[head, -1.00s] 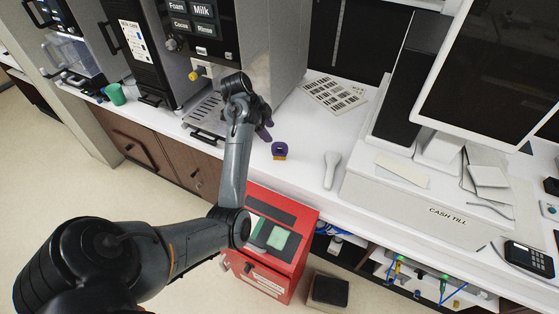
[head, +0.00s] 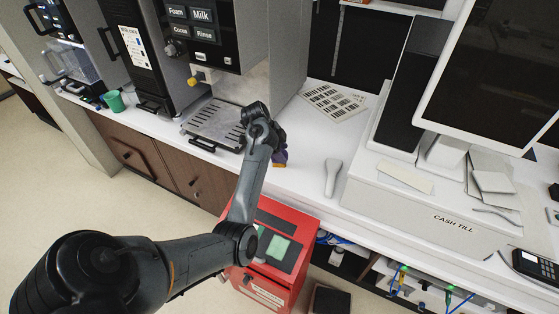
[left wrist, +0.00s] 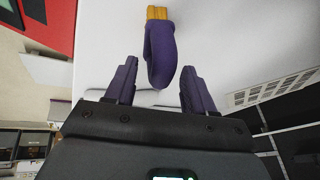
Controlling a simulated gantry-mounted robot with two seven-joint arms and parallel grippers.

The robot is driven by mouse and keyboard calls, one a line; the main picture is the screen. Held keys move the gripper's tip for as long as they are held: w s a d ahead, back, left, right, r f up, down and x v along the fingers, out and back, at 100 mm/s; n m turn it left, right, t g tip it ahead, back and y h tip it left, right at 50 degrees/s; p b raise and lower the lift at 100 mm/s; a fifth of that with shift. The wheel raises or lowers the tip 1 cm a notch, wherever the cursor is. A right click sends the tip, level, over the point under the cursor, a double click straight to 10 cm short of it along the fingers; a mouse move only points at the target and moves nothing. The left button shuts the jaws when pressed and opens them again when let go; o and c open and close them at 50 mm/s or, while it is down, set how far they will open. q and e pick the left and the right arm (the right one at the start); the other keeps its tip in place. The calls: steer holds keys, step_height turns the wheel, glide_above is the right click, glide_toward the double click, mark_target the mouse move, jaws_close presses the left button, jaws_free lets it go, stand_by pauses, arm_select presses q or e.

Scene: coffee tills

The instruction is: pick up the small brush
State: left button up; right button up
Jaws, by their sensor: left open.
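The small brush (left wrist: 160,52) has a purple handle and yellow bristles (left wrist: 157,13). It is on the white counter, and in the left wrist view its handle end lies ahead of and between the fingers. In the head view only part of the brush (head: 280,158) shows, the rest hidden behind my left gripper (head: 277,138). My left gripper, also seen in the left wrist view (left wrist: 158,82), is open with purple fingers on either side, and nothing is gripped. My right gripper is in neither view.
A coffee machine with a drip tray (head: 217,122) stands to the left. A white handheld scanner-like object (head: 332,178) lies to the right, before the cash till (head: 440,222). A red bin (head: 275,262) stands below the counter edge. A barcode sheet (head: 334,102) lies behind.

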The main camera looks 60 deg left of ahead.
arm_select(q)
steer(key=shift+w+f, duration=0.1)
steer(key=shift+f, duration=0.15)
jaws_close()
stand_by(0.3)
steer(key=shift+r, duration=0.4)
step_height(320, 180, up, 3)
steer(key=shift+r+p, duration=0.1)
steer(key=shift+p, duration=0.2)
steer(key=w+d+r, duration=0.1)
steer(key=d+r, duration=0.2)
steer(key=d, duration=0.2)
steer(key=w+d+r+p, duration=0.1)
steer(key=d+r, duration=0.3)
steer(key=d, duration=0.2)
steer(key=shift+w+d, duration=0.2)
steer(key=shift+w, duration=0.05)
